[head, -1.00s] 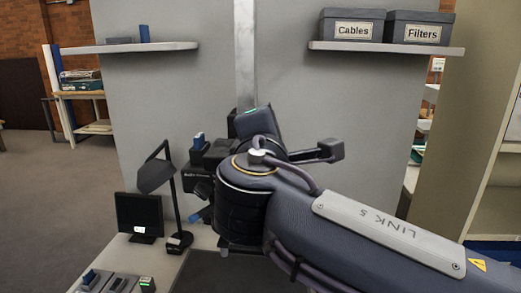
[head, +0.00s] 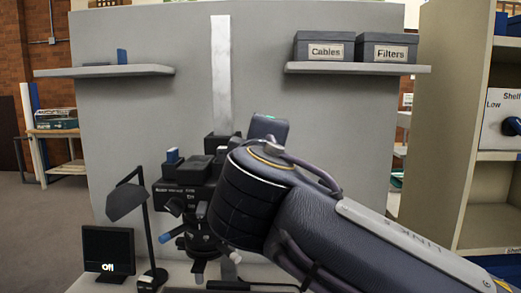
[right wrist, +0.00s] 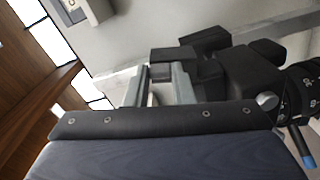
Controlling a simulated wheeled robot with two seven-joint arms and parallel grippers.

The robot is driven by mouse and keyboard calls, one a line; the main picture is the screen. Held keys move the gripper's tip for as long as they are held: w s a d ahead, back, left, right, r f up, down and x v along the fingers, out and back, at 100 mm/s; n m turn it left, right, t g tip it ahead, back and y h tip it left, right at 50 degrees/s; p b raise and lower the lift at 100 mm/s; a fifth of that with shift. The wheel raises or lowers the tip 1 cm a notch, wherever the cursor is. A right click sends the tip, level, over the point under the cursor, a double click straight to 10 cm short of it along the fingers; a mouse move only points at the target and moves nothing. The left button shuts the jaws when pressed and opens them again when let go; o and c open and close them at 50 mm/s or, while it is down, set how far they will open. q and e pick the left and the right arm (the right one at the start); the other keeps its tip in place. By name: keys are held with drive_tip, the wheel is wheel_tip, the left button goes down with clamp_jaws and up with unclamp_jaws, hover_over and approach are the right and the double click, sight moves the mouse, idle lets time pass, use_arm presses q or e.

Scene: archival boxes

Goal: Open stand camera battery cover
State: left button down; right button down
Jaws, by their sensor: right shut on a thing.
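The stand camera (head: 172,194) is black and stands on its mount at the middle of the head view, with blue-tipped handles below it. My right arm covers its right side and hides my right gripper in that view. In the right wrist view my right gripper (right wrist: 160,86) has its grey fingers shut on a small black part of the camera, apparently the battery cover (right wrist: 171,55). How far the cover is open cannot be told. More of the camera (right wrist: 255,72) shows to the right of the fingers. My left gripper is not in view.
A desk lamp (head: 127,202) and a small monitor (head: 107,248) stand left of the camera. Wall shelves hang above, the right one carrying the Cables box (head: 324,48) and Filters box (head: 387,47). A tall shelf unit (head: 440,120) stands at the right.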

idle(0.3)
drive_tip(key=c, duration=1.2)
unclamp_jaws()
drive_tip(key=shift+c, duration=0.2)
drive_tip(key=s, duration=0.7)
drive_tip(key=shift+s, duration=0.4)
